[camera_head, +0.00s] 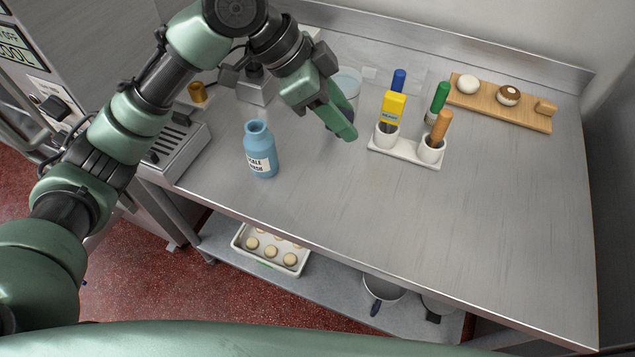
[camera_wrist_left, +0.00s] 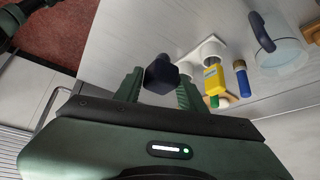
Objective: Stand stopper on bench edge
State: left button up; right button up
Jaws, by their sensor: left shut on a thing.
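My left gripper (camera_head: 340,122) is over the middle of the steel bench (camera_head: 320,200), back from its front edge. In the left wrist view its two fingers (camera_wrist_left: 160,88) are shut on a dark blue stopper (camera_wrist_left: 160,72), whose faceted end sticks out past them. In the head view the fingers hide the stopper. An open-necked blue bottle (camera_head: 260,150) with a white label stands upright on the bench, left of the gripper and apart from it. My right gripper is not in view.
A white caddy (camera_head: 405,155) with coloured-handled tools stands right of the gripper. A clear jug (camera_head: 348,80) is behind it; its dark handle shows in the wrist view. A wooden board (camera_head: 500,108) lies at back right. The bench's front and right are clear.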

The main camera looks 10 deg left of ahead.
pick_arm(q)
jog(key=shift+w+d, duration=0.15)
jog(key=shift+d, duration=0.25)
notch_tip(320, 180, down, 16)
jog(key=shift+a+r+p, duration=0.15)
jog(key=shift+r+p, duration=0.1)
jog(key=shift+p, duration=0.85)
notch_tip(320, 180, down, 3)
jog(key=shift+f+p, duration=0.15)
jog(key=shift+p, duration=0.15)
jog(key=shift+f, duration=0.4)
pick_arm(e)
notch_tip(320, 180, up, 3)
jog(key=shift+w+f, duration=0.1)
